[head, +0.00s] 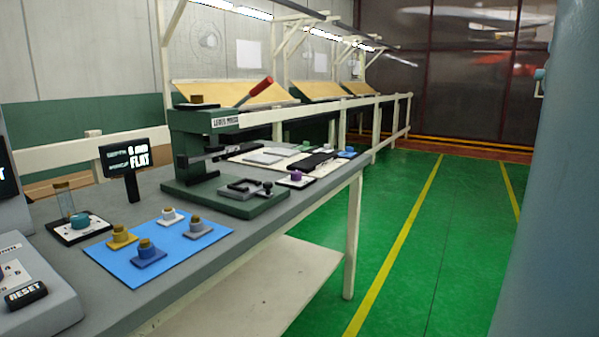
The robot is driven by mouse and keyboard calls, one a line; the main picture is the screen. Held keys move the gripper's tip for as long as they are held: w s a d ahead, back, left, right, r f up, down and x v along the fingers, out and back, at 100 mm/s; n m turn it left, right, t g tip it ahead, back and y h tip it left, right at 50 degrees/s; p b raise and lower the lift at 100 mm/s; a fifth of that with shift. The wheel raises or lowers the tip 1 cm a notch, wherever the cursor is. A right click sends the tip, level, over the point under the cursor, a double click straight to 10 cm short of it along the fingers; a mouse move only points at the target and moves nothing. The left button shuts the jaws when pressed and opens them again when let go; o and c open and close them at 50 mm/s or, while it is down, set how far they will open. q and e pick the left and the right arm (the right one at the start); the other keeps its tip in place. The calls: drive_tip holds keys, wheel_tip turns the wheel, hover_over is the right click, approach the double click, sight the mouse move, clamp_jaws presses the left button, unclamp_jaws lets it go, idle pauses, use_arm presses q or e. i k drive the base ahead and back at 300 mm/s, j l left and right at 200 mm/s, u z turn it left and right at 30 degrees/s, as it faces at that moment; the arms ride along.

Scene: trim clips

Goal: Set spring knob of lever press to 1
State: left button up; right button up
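The lever press (192,150) is a dark green machine on the grey bench, with a "LEVER PRESS" label (225,121) and a red lever handle (261,89) slanting up to the right. A brown round knob (197,100) sits on top of its head. A small black ball-ended handle (267,186) stands at the right of its base plate. I cannot tell for sure which one is the spring knob, and no scale or setting is readable. Neither of my grippers is in view.
A blue mat (165,262) holds several knob-topped pieces in front of the press. A teal knob (80,222) and a "RESET" button (26,294) are at left. Green floor (400,230) right of the bench is free.

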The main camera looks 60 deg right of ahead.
sight(296, 175)
drive_tip(key=z, duration=1.85)
